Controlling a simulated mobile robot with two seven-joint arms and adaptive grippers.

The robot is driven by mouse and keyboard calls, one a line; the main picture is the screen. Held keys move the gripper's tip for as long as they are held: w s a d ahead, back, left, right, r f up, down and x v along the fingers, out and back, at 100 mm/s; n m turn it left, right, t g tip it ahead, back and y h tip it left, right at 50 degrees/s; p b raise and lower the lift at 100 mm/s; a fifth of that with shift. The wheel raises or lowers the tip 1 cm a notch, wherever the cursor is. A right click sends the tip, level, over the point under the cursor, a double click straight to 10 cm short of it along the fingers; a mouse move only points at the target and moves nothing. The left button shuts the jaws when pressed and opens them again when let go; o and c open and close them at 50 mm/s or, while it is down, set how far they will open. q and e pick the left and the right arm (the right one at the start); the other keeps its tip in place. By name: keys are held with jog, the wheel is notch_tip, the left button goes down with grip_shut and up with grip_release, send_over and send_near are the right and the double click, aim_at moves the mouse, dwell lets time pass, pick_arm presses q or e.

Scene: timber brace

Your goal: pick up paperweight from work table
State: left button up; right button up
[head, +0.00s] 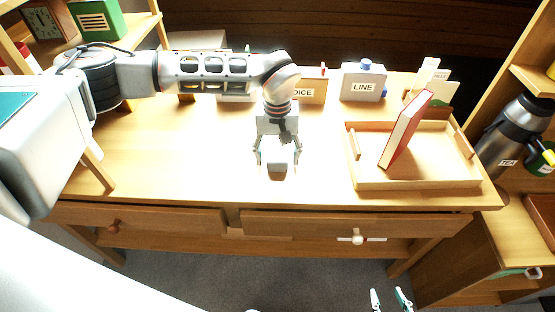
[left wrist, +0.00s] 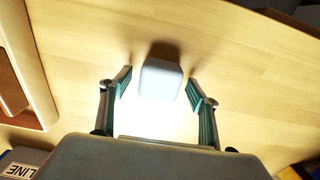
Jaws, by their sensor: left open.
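The paperweight looks like a small pale grey block with rounded edges (head: 277,168). It stands on the light wooden work table (head: 200,160) near the middle of the front edge. My left gripper (head: 277,158) is open and reaches down over the table, with the paperweight between and just beyond its fingertips. In the left wrist view the paperweight (left wrist: 160,80) sits centrally between the two teal finger pads (left wrist: 160,90), with a gap on each side. My right gripper (head: 390,299) shows only its two fingertips at the bottom edge, apart and empty, in front of the table.
A wooden tray (head: 425,184) holding a red book (head: 406,130) lies to the right. Labelled boxes, including a grey LINE box (head: 362,83), stand along the back. A flask (head: 513,135) is on the right shelf. The table left of the paperweight is clear.

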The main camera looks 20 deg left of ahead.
pick_arm(q)
jog(key=c, duration=1.5)
